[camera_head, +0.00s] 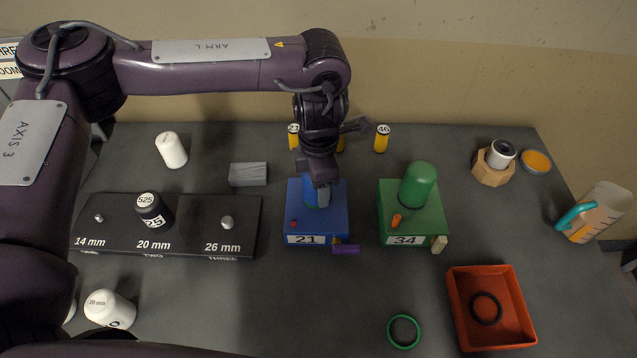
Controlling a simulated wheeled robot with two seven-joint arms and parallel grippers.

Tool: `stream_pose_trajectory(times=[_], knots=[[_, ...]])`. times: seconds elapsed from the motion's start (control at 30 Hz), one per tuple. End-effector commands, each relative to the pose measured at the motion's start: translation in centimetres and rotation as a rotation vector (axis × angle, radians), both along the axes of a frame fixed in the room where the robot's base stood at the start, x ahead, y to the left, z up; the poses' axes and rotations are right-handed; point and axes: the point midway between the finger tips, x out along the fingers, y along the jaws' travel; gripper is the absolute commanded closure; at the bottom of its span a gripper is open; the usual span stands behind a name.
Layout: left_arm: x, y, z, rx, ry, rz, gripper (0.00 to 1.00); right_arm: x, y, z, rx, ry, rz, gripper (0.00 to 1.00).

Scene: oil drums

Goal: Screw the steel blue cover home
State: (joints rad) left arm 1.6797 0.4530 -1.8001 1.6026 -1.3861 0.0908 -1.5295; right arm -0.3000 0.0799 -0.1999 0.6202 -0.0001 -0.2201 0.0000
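The steel blue cover (309,196) stands on top of the blue box (318,228) marked 21, near the middle of the table. My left gripper (320,190) reaches down over the cover from above. One grey finger shows in front of the cover, and the other finger is hidden. The gripper hides much of the cover, and I cannot see whether the fingers press on it. The seam between cover and box is too small to judge. My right gripper is not in view.
A green box (412,222) with a green cover stands close right of the blue box. A black block (215,228) with posts lies left. A purple piece (346,249) sits at the blue box's front. A red tray (461,310) and green ring (404,331) lie in front. Yellow cylinders (381,139) stand behind.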

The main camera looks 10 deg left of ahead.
Motion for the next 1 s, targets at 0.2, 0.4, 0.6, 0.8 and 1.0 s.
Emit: stream_pose_trajectory(times=[0.2, 0.4, 0.6, 0.8, 1.0], knots=[[0.0, 0.0, 0.0, 0.000, -0.001, -0.064, 0.76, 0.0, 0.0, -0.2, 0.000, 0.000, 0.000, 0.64], [0.0, 0.0, 0.0, 0.000, -0.001, -0.078, 0.76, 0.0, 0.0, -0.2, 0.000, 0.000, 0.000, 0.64], [0.0, 0.0, 0.0, -0.001, 0.000, -0.209, 0.76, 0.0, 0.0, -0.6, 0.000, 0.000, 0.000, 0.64], [-0.1, 0.0, -0.1, 0.000, 0.000, -0.418, 0.80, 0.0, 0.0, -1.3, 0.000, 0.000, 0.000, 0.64], [-0.2, 0.0, 0.0, 0.000, 0.000, -0.498, 0.98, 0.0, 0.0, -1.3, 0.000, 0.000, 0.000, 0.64]])
